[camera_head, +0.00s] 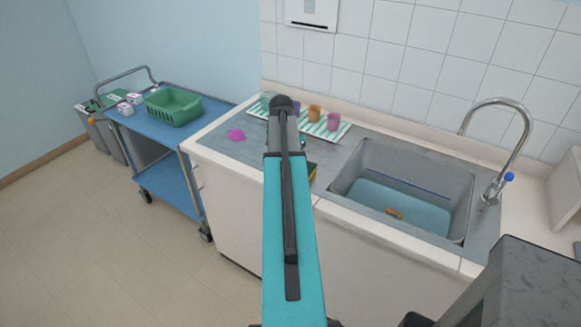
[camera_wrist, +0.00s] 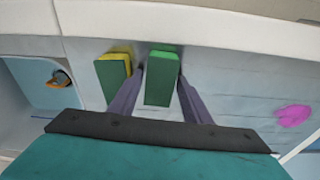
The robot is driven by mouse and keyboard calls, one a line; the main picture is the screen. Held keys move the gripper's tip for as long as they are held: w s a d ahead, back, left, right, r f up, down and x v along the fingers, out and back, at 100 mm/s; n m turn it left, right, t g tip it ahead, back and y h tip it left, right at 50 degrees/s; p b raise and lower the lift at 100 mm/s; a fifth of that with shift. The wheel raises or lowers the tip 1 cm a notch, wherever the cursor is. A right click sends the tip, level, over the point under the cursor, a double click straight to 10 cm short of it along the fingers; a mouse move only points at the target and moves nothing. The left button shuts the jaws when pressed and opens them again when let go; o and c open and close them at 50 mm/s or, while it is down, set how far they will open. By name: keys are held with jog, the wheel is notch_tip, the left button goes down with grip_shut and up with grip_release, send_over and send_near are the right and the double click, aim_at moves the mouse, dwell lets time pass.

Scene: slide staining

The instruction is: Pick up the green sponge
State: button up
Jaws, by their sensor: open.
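The green sponge (camera_wrist: 161,80), a plain green block, rests on the counter in the middle of the wrist view. My gripper (camera_wrist: 161,76) is open, with one dark finger on each side of this sponge. I cannot tell whether the fingers touch it. A second sponge (camera_wrist: 114,76), green with a yellow edge, lies just left of it, outside the fingers. In the head view, part of a yellow-edged sponge (camera_head: 312,170) shows beside my arm. My arm hides the plain green sponge and the fingertips there.
The sink (camera_head: 345,180) is right of my arm, with an orange item (camera_head: 395,214) inside and a curved faucet (camera_head: 525,135). A striped mat (camera_head: 341,130) with cups lies at the back. A magenta patch (camera_head: 236,135) marks the counter. A blue cart (camera_head: 150,131) holds a green basket (camera_head: 173,108).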

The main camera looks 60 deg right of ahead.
dwell(0.3)
jog(key=c, duration=0.8)
jog(key=shift+r+b, duration=0.75)
jog(key=shift+r, duration=1.05)
jog(key=shift+s+a+r, duration=0.15)
jog(key=shift+a, duration=0.1)
jog(key=s+a+b, duration=0.1)
jog(key=s+a, duration=0.1)
jog(key=a, duration=0.2)
jog(key=s+a+r+b, duration=0.1)
jog(key=s+a, duration=0.2)
jog(key=a, duration=0.1)
jog(key=s+a+b, duration=0.2)
jog(key=a, duration=0.3)
jog(key=shift+s+r, duration=0.3)
jog(key=shift+s, duration=0.1)
